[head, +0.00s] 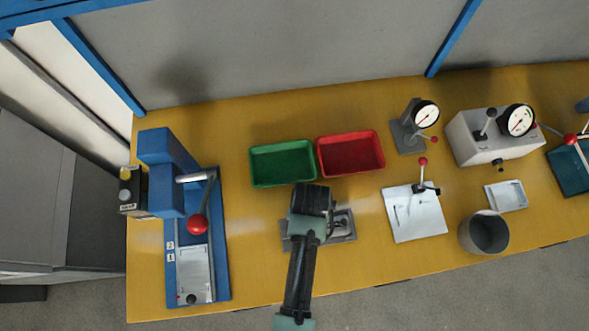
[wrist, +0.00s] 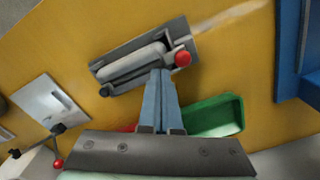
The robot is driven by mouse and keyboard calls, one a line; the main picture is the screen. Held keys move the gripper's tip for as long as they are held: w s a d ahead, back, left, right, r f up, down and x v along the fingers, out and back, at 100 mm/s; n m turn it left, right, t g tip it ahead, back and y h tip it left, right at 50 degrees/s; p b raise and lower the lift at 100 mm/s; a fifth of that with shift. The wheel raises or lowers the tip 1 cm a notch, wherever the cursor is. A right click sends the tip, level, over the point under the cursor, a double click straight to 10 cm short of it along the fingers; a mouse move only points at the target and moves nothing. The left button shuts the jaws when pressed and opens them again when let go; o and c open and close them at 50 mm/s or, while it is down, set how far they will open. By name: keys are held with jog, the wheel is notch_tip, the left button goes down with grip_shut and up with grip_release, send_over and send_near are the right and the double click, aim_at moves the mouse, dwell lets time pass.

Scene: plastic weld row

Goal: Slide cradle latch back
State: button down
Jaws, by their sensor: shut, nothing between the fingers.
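The grey cradle (wrist: 192,47) lies on the yellow bench, with a light grey rounded part (wrist: 135,63) along it. A red ball knob (wrist: 182,58) sits at its right end in the wrist view, and a small black knob (wrist: 106,90) is at its left side. In the head view the cradle (head: 345,238) is partly hidden under my arm. My gripper (wrist: 163,72) is shut and empty, its fingertips over the cradle's near edge, just left of the red knob. I cannot tell whether they touch it. Which knob works the latch is unclear.
A green tray (head: 282,184) and a red tray (head: 352,173) stand behind the cradle. A blue press (head: 172,290) with a red-knobbed lever is left; a white lever plate (head: 418,232) and grey cup (head: 470,240) are right. Bare bench lies between press and cradle.

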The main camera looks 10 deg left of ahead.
jog(key=shift+f, duration=0.1)
jog(key=shift+f+b, duration=1.15)
jog(key=shift+f, duration=0.7)
jog(key=shift+a, duration=0.15)
jog(key=shift+s+a+p, duration=0.25)
jog(key=shift+a+p, duration=0.1)
jog(key=shift+a, duration=0.3)
jog(key=shift+r, duration=0.1)
jog(key=shift+s+a, duration=0.1)
jog(key=shift+a, duration=0.1)
